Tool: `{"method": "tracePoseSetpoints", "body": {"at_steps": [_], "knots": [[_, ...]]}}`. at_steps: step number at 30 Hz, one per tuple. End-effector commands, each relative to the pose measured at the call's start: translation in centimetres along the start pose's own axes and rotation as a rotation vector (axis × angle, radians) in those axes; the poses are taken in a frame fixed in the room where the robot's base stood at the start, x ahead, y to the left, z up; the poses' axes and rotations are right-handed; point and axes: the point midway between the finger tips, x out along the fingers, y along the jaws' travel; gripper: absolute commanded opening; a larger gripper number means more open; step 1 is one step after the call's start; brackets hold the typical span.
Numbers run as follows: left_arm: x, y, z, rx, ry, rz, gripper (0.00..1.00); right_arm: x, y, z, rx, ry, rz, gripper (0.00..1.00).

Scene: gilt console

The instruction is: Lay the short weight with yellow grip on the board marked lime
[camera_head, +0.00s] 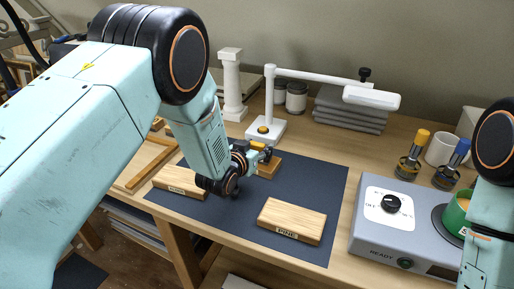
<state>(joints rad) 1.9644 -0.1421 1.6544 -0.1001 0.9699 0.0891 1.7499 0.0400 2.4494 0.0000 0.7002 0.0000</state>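A weight with a yellow-orange grip (411,154) stands upright at the right, beside one with a blue grip (452,163). Three wooden boards are on the dark mat (325,180): a front board (292,219), a left board (180,181) and a back board (269,166), partly hidden by my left gripper. My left gripper (262,154) is over the mat near the back board. Its fingers are small and dark, and I cannot tell whether they hold anything. My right gripper is out of view.
A grey hotplate unit (375,239) with a dial stands at the right, a green container (458,212) on its plate. A white lamp (270,105), jars (296,97), stacked grey slabs (350,108), a white column (232,85) and a white mug (440,149) stand behind.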

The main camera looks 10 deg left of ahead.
Motion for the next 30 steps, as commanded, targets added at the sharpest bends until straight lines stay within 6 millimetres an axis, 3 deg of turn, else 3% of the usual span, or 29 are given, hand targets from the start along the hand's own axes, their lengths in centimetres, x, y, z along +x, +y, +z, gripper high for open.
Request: {"method": "tracePoseSetpoints", "body": {"at_steps": [4,16,30], "knots": [[0.0,0.0,0.0,0.0,0.0,0.0,0.66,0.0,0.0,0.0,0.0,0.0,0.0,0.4],[-0.6,0.0,-0.1,0.0,0.0,0.0,0.66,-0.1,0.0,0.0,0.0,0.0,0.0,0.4],[-8.2,0.0,-0.1,-0.001,-0.002,-0.001,0.66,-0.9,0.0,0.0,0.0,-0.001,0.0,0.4]]}}
